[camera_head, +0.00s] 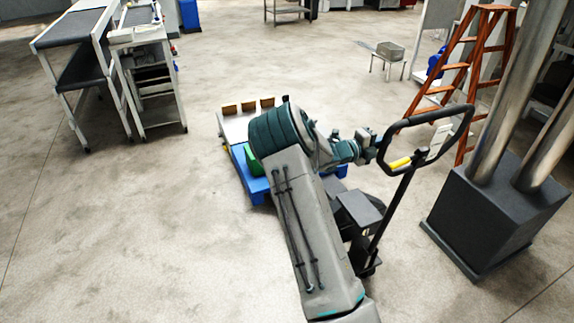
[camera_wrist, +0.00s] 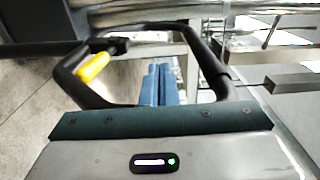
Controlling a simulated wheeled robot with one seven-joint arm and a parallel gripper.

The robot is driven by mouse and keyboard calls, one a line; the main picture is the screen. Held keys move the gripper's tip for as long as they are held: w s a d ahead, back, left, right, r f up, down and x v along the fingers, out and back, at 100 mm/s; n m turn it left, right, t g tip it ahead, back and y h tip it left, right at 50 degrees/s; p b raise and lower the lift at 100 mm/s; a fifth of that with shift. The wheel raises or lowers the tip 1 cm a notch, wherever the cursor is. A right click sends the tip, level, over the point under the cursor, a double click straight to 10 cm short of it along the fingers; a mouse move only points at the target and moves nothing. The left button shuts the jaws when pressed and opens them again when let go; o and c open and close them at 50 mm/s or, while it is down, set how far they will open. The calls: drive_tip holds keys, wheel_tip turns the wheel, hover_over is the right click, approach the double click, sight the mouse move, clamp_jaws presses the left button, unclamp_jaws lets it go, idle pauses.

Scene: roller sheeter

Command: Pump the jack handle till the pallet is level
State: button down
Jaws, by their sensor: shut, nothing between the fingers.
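The jack handle is a black loop (camera_head: 468,128) on an upright dark shaft (camera_head: 393,215), with a yellow lever (camera_head: 400,162) inside the loop. In the wrist view, the black loop (camera_wrist: 190,42) and the yellow lever (camera_wrist: 93,68) lie beyond my gripper. In the head view, the gripper is at the loop's left side. The blue pallet (camera_head: 250,182) is partly hidden by my arm, so its tilt is unclear.
Brown blocks (camera_head: 248,106) and a green item (camera_head: 253,161) sit on or near the pallet. An orange ladder (camera_head: 470,50) and a dark box with metal pipes (camera_head: 490,215) stand at right. A conveyor table (camera_head: 75,28) is at upper left. The floor at left is clear.

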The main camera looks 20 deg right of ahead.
drive_tip(key=shift+s+d, duration=0.25)
drive_tip(key=shift+s, duration=1.05)
drive_tip(key=s, duration=0.3)
drive_tip(key=s+f, duration=0.1)
drive_tip(key=s, duration=0.1)
drive_tip(key=shift+s+d, duration=0.3)
drive_tip(key=shift+s, duration=0.05)
drive_tip(key=shift+r, duration=0.1)
drive_tip(key=shift+s+d+f, duration=0.15)
drive_tip(key=shift+s+f, duration=0.05)
drive_tip(key=shift+s, duration=0.75)
drive_tip(key=shift+s+d+f, duration=0.1)
drive_tip(key=shift+s+f, duration=0.1)
drive_tip(key=shift+s, duration=0.75)
drive_tip(key=shift+s+d+f, duration=0.15)
drive_tip(key=shift+s+f, duration=0.05)
drive_tip(key=shift+s, duration=0.75)
drive_tip(key=s+f+b, duration=0.1)
drive_tip(key=s, duration=0.4)
drive_tip(key=w+a+r, duration=0.1)
drive_tip(key=w, duration=1.3)
drive_tip(key=w+a+r+p, duration=0.1)
drive_tip(key=w+a+r, duration=0.1)
drive_tip(key=w, duration=1.2)
drive_tip(key=shift+r, duration=0.15)
